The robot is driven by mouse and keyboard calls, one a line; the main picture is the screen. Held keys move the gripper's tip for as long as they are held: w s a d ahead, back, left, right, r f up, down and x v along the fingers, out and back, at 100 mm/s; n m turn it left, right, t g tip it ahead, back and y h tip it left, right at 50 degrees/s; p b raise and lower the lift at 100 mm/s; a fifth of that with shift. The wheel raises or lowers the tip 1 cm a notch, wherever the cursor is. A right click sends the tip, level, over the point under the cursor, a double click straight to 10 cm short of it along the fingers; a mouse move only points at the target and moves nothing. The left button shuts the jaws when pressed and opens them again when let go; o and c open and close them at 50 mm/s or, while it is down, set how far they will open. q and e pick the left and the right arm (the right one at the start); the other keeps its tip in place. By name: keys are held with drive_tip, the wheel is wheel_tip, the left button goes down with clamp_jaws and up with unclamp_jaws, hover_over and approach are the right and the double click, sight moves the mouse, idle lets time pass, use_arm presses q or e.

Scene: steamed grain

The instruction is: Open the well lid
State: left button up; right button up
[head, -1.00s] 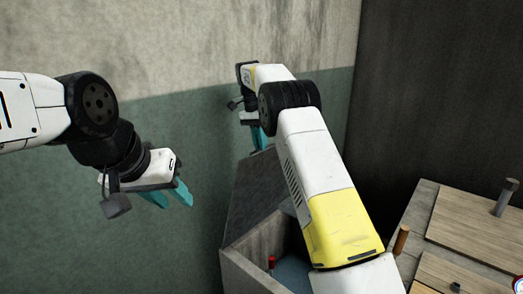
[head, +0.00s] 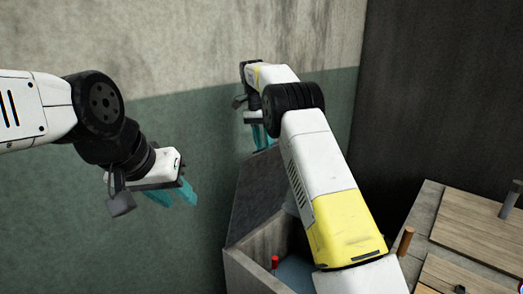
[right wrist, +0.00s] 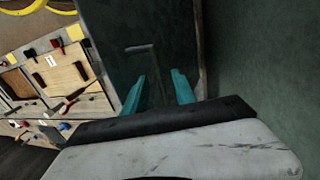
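The well (head: 240,268) is a grey concrete box at the bottom middle of the head view. Its dark lid (head: 257,197) stands raised, tilted up toward the green wall, and the well's inside shows partly. My right gripper (head: 262,138) is by the lid's upper edge, partly hidden by my arm. In the right wrist view its teal fingers (right wrist: 160,90) are apart, with the lid (right wrist: 115,35) and its bar handle (right wrist: 155,65) beyond them. I cannot tell whether they touch it. My left gripper (head: 174,195) is open and empty, in front of the wall at left.
A counter with wooden boards (head: 485,225) and upright handles stands at the right. A red-topped item (head: 275,262) shows inside the well. The green and grey wall (head: 190,120) closes off the back. My right arm hides part of the well.

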sight(263, 154)
drive_tip(key=shift+s+d+v, duration=0.1)
drive_tip(key=shift+v, duration=0.65)
drive_tip(key=shift+s+d+v, duration=0.1)
drive_tip(key=shift+s+v, duration=0.05)
drive_tip(key=shift+v, duration=0.6)
drive_tip(key=s, duration=0.5)
drive_tip(key=s+r, duration=0.1)
drive_tip(key=s, duration=0.4)
drive_tip(key=s+a, duration=0.1)
drive_tip(key=s, duration=0.5)
drive_tip(key=shift+r, duration=0.3)
